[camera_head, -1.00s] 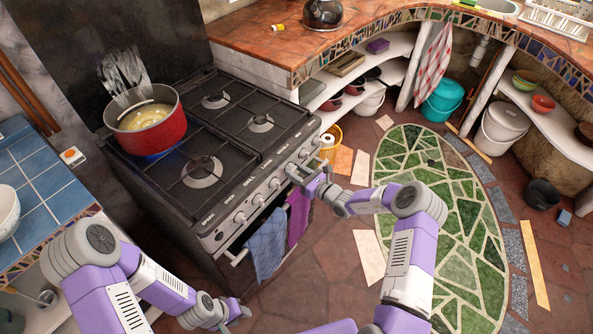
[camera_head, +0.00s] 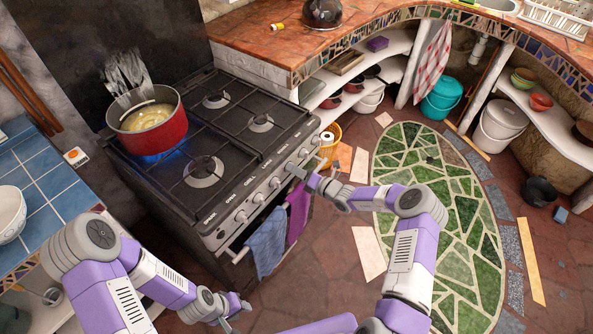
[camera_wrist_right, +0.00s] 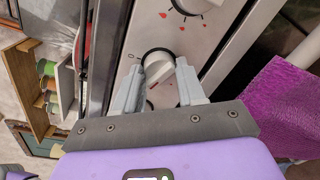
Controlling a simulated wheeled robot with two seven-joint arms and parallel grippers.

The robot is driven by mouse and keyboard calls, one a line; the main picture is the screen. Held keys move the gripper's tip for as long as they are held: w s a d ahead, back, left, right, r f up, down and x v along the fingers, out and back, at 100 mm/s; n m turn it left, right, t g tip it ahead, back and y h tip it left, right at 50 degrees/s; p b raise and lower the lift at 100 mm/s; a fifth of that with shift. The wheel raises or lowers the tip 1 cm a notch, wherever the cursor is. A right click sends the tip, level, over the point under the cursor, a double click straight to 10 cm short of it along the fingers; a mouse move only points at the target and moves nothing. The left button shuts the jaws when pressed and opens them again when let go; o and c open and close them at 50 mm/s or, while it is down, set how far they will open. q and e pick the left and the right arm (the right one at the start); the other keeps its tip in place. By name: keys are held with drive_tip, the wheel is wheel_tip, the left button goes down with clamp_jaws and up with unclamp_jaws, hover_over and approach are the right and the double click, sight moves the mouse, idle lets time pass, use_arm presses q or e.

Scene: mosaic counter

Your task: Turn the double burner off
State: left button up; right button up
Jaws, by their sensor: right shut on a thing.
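My right gripper (camera_head: 296,170) is at the panel's right part. In the right wrist view its fingers (camera_wrist_right: 163,88) are shut on a white knob (camera_wrist_right: 160,62), one on each side. Another knob (camera_wrist_right: 194,4) with red marks is beyond it. My left gripper (camera_head: 237,313) is low in front of the stove, open and empty.
Blue (camera_head: 266,243) and purple (camera_head: 297,210) towels hang on the oven rail below the panel. A blue-tiled counter (camera_head: 45,185) with a white bowl (camera_head: 10,215) is at left.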

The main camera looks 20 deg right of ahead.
drive_tip(key=m, duration=0.6)
drive_tip(key=m+y, duration=0.1)
drive_tip(key=m, duration=0.5)
drive_tip(key=shift+g+b, duration=0.3)
drive_tip(key=shift+b, duration=0.1)
drive_tip(key=shift+w+m, duration=0.1)
drive_tip(key=shift+m, duration=0.3)
drive_tip(key=o, duration=1)
drive_tip(key=shift+o, duration=0.2)
